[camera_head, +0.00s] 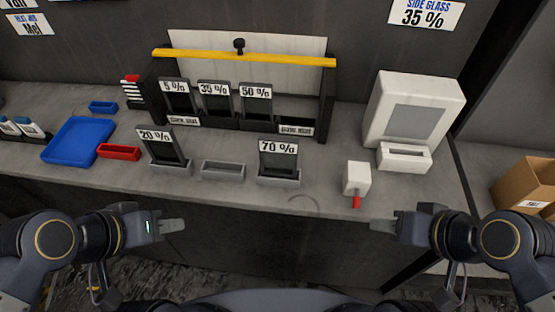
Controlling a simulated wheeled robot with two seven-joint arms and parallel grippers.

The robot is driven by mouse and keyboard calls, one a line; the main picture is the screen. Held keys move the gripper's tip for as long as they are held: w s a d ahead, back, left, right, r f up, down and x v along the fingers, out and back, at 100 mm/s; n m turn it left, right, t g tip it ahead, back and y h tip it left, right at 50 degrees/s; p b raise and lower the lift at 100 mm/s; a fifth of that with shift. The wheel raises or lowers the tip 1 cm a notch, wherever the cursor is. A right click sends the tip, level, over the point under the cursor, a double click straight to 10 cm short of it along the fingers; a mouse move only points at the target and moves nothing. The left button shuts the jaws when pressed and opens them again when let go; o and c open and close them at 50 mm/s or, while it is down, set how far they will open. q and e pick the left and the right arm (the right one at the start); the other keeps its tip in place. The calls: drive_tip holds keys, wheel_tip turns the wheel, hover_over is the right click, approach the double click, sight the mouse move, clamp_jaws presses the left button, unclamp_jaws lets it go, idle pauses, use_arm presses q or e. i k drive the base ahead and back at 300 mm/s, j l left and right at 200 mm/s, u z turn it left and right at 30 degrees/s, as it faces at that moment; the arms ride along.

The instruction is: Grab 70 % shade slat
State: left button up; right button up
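The 70 % shade slat (278,163) is a dark panel with a white "70 %" label. It stands upright in a small grey holder (278,181) near the front edge of the counter, right of the middle. My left gripper (182,225) is in front of the counter, below and left of the slat, apart from it. My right gripper (374,225) is in front of the counter, below and right of the slat, also apart from it. Both grippers look empty. Each is seen edge-on, so the gap between the fingers does not show.
A 20 % slat (162,148) stands left, beside an empty grey holder (223,170). Slats marked 5 %, 35 % and 50 % (256,105) stand in the rack behind. A white block with a red tip (357,180) sits right. A blue tray (78,141) lies far left.

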sight(279, 156)
drive_tip(key=l+u, duration=0.1)
drive_tip(key=u, duration=1.6)
drive_tip(key=k+l+u, duration=0.3)
drive_tip(key=k+l, duration=0.45)
drive_tip(key=i+j, duration=0.15)
